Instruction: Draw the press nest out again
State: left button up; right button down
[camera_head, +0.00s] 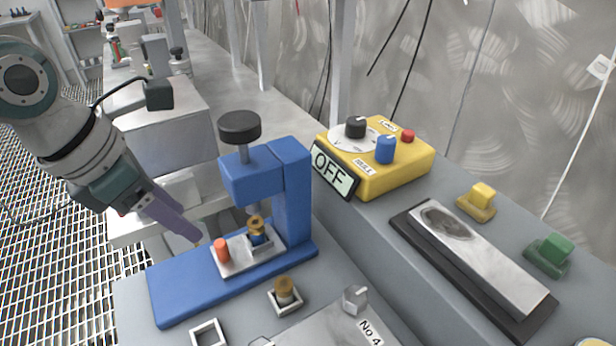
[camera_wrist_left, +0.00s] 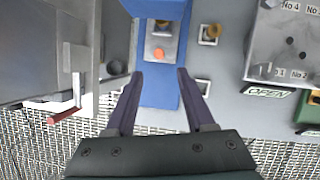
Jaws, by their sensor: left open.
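The blue press (camera_head: 292,190) with a black knob on top stands on the bench. Its pale nest plate (camera_head: 233,262) lies on the blue base, the inner end under the ram. In the left wrist view the nest plate (camera_wrist_left: 152,48) and orange knob (camera_wrist_left: 158,53) show just beyond the gap between the fingertips (camera_wrist_left: 160,74).
A brass piece in a small square holder (camera_head: 285,296), an empty square frame (camera_head: 208,334) and a No 4 plate (camera_head: 335,328) lie in front. Grating floor is at left.

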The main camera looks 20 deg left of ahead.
aim_at(219, 243)
pick_arm(q)
jog(key=shift+n, duration=0.4)
jog(key=b+x, duration=0.4)
jog(key=x, duration=0.7)
jog(key=shift+w+r, duration=0.1)
jog(key=shift+w, duration=0.1)
pick_arm(e)
notch_tip(219, 243, down, 5)
jog(key=shift+d+f, duration=0.1)
pick_arm(q)
grip_shut()
jog(key=shift+r, duration=0.1)
